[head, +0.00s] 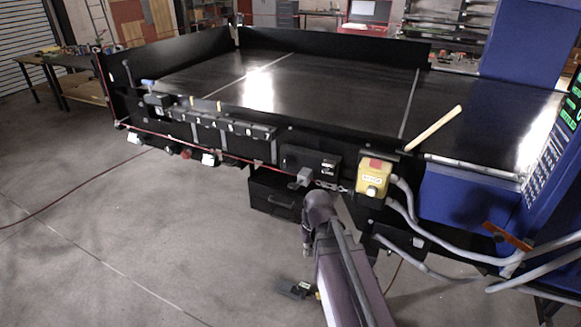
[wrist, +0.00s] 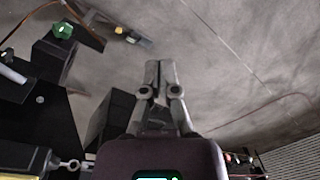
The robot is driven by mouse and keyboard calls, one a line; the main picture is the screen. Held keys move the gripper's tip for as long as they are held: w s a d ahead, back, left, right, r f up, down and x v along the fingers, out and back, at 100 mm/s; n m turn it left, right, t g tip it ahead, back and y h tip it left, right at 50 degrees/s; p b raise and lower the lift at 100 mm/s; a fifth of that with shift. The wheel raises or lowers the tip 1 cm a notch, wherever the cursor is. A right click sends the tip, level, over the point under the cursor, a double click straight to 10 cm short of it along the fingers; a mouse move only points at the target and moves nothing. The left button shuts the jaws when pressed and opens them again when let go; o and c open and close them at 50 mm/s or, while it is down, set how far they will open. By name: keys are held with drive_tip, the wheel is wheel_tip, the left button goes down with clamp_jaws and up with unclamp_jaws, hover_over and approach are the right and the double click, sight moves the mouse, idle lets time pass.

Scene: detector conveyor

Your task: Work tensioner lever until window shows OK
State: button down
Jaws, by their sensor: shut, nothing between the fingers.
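My gripper (wrist: 160,68) is shut and empty in the wrist view, with its fingers together over the bare concrete floor. In the head view my arm reaches up to the front of the conveyor (head: 330,85), and the fingertips cannot be made out. A lever with a blue grip (head: 148,84) sticks out at the conveyor's far left corner; I cannot tell whether it is the tensioner lever. A black box with small pale markings (head: 312,160) and a grey block (head: 304,177) sit on the front side just above my wrist. No window reading OK is legible.
A yellow box with a red top (head: 373,177) and grey hoses stands right of my arm. A pale rod (head: 433,128) slants up from the conveyor edge. A green knob (wrist: 62,30) and black housings lie left of my gripper.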

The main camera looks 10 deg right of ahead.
drive_tip(key=w+d+r+n+t+y+p, duration=0.1)
drive_tip(key=w+d+r+n+y+p, duration=0.1)
drive_tip(key=w+r, duration=0.3)
drive_tip(key=w+d+r+n+t+y+p, duration=0.1)
drive_tip(key=w+d+r+n+y+p, duration=0.2)
drive_tip(key=w, duration=0.9)
drive_tip(key=w+d+r+n+y+p, duration=0.3)
drive_tip(key=w+d+r+p, duration=0.2)
drive_tip(key=w+r, duration=0.3)
drive_tip(key=shift+w+r+t, duration=0.3)
drive_tip(key=shift+r+t, duration=0.1)
drive_tip(key=shift+f, duration=0.15)
drive_tip(key=b, duration=0.7)
hover_over(297, 185)
drive_tip(key=w, duration=0.2)
drive_tip(key=f, duration=0.7)
drive_tip(key=shift+s+d, duration=0.15)
drive_tip(key=shift+d, duration=0.2)
drive_tip(key=shift+s+a+f+b, duration=0.15)
drive_tip(key=shift+s+f+b, duration=0.15)
drive_tip(key=shift+f+b, duration=0.55)
drive_tip(key=shift+s+a+f+b, duration=0.15)
drive_tip(key=shift+s+f+b, duration=0.15)
drive_tip(key=shift+f+b, duration=0.5)
drive_tip(key=shift+r, duration=0.1)
